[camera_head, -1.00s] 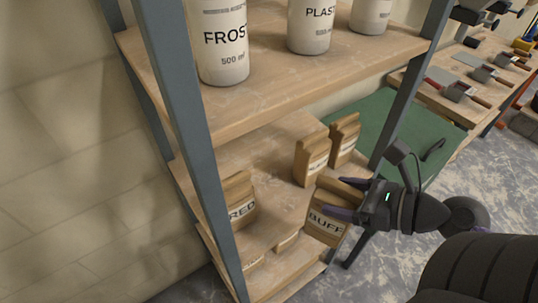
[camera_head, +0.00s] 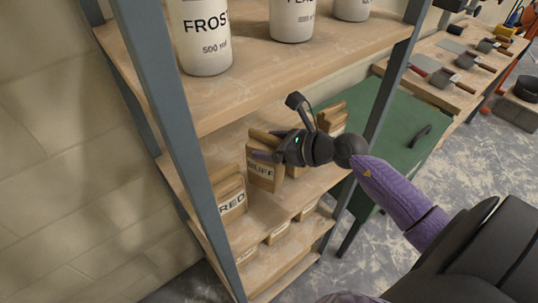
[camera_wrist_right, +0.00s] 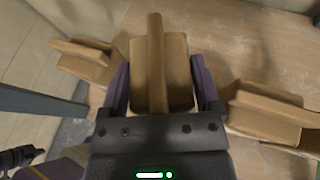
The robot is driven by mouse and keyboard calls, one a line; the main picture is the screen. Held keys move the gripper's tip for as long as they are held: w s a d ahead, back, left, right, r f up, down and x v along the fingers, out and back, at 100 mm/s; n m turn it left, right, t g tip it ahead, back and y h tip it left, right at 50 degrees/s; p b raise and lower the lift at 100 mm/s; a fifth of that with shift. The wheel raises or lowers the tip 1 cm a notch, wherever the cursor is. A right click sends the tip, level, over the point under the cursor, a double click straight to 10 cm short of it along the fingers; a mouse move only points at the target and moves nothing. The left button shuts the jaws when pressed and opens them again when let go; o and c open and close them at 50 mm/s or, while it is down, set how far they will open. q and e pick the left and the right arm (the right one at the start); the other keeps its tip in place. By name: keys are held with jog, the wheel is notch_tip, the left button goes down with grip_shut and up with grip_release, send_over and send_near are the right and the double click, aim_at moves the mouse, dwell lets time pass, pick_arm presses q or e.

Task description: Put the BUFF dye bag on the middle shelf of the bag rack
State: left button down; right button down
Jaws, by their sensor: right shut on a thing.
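The BUFF dye bag (camera_head: 264,176) is a tan paper bag with a dark label. My right gripper (camera_head: 266,150) is shut on it, with one finger on each side, as the right wrist view (camera_wrist_right: 160,85) also shows. The bag is upright at the middle shelf (camera_head: 290,203) of the bag rack (camera_head: 182,120), between the RED bag and the bags at the right. I cannot tell whether its base touches the board. My left gripper is not in view.
The RED bag (camera_head: 231,197) stands left on the middle shelf. Another bag (camera_head: 331,117) stands at the right, partly behind my gripper. White tubs (camera_head: 203,35) fill the shelf above. More bags (camera_head: 277,234) sit below. A rack post (camera_head: 385,95) stands right of my gripper.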

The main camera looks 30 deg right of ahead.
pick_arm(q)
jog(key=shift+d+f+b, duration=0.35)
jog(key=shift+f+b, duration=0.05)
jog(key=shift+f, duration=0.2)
pick_arm(e)
jog(key=f, duration=0.3)
jog(key=shift+w+f, duration=0.1)
jog(key=shift+w, duration=0.15)
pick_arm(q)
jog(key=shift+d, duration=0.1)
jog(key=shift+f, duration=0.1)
pick_arm(e)
jog(key=shift+f, duration=0.1)
